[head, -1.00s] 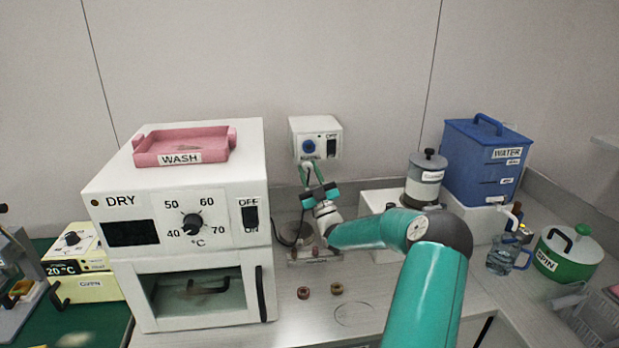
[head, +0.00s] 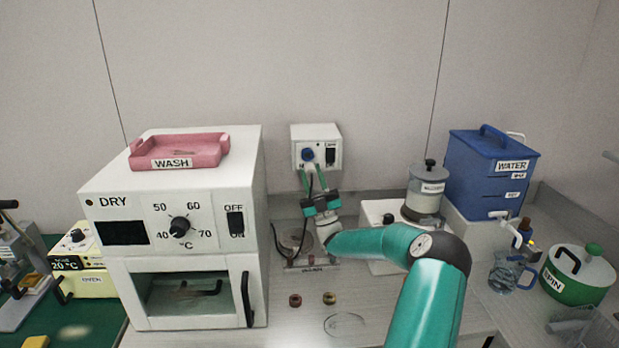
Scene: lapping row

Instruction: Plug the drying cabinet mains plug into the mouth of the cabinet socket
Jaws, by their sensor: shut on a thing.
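The cabinet socket is a white box (head: 296,142) on the back wall, with a round blue mouth (head: 308,154) on its front. My gripper (head: 312,172) points up at the box from below, its two teal fingers at the lower front of the box. It is shut on the drying cabinet mains plug, which is small and mostly hidden between the fingertips just below the blue mouth. I cannot tell whether plug and mouth touch. A black cord (head: 276,236) loops beside the white drying cabinet (head: 95,265) marked DRY, and a dark piece shows between the fingers.
A pink WASH tray (head: 215,151) sits on the cabinet. Right of my arm stand a lidded jar (head: 428,190), a blue WATER tank (head: 470,170), a glass jug (head: 505,275) and a green SPIN pot (head: 575,290). Two small rings (head: 295,300) lie on the bench.

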